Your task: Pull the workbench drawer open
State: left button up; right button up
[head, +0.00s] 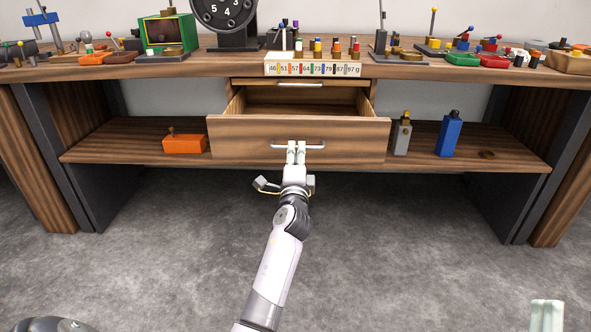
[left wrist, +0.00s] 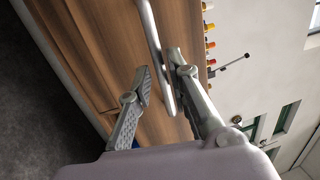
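The workbench drawer (head: 235,130) stands pulled out from under the bench top, and its visible inside looks empty. Its metal bar handle (head: 316,147) runs across the middle of the front. My left gripper (head: 296,149) is at this handle. In the left wrist view the handle (left wrist: 154,40) passes between the two fingers of my left gripper (left wrist: 160,72). The fingers are apart, with a gap showing between the bar and the left finger, so it is open around the handle.
The workbench top (head: 215,68) carries many small parts and a numbered strip (head: 312,69). On the lower shelf (head: 110,145) are an orange block (head: 184,144), a grey bottle-like item (head: 402,136) and a blue one (head: 449,136). The grey floor before the bench is clear.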

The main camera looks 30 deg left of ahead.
pick_arm(q)
jog(key=v, duration=0.9)
jog(key=shift+s, duration=0.25)
